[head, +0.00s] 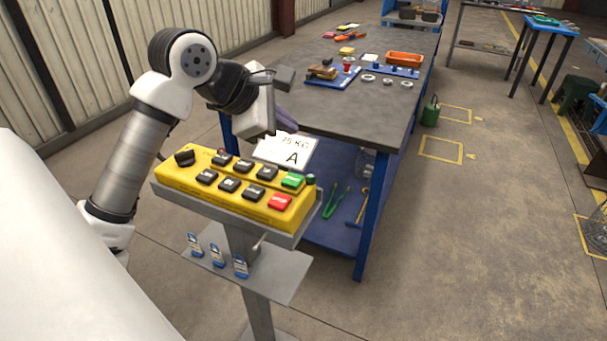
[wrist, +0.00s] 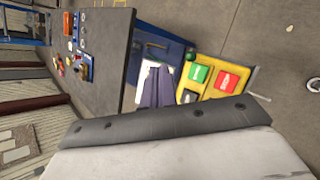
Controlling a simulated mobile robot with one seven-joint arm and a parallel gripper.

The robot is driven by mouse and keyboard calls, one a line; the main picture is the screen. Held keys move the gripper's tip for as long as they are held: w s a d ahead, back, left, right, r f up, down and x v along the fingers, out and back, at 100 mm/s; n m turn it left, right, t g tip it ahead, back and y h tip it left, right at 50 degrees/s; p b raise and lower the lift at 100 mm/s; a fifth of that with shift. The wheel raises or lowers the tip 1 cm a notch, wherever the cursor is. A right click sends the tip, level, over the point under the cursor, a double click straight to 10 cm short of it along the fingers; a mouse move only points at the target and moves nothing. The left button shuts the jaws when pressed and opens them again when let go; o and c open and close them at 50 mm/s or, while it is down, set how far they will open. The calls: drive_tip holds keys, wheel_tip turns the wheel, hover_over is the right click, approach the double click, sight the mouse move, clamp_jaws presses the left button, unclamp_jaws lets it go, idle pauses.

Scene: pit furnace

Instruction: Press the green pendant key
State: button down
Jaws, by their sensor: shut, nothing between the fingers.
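The green key (head: 292,180) sits at the right end of the yellow pendant box (head: 190,182), beside the red key (head: 280,203). In the wrist view the green key (wrist: 199,75) and red key (wrist: 227,81) show to the right of my fingers. My gripper (head: 294,127) is shut and empty, with its purple fingers above and behind the pendant, over the white card. It is apart from the green key. In the wrist view my gripper (wrist: 159,68) points beside the key, not over it. No key is hidden by my fingers in the wrist view.
A white card marked A (head: 288,152) stands behind the pendant. Several black keys (head: 229,184) fill the rest of the box. A small green knob (head: 310,179) is at its right corner. A workbench (head: 340,115) with parts stands behind.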

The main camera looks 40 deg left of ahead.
drive_tip(key=shift+f, duration=0.1)
idle(0.3)
drive_tip(key=b, duration=0.3)
hover_over(287, 181)
wheel_tip(287, 181, down, 7)
drive_tip(key=shift+d+f, duration=0.1)
drive_tip(key=shift+f+b, duration=0.7)
drive_tip(key=shift+b, duration=0.3)
drive_tip(key=shift+f+b, duration=0.2)
drive_tip(key=shift+b, duration=0.1)
idle(0.9)
drive_tip(key=shift+f+b, duration=0.25)
drive_tip(key=shift+b, duration=0.25)
drive_tip(key=shift+f+b, duration=0.4)
drive_tip(key=shift+b, duration=0.2)
idle(0.6)
drive_tip(key=shift+r, duration=0.1)
idle(0.3)
drive_tip(key=shift+r, duration=0.8)
drive_tip(key=shift+p, duration=0.3)
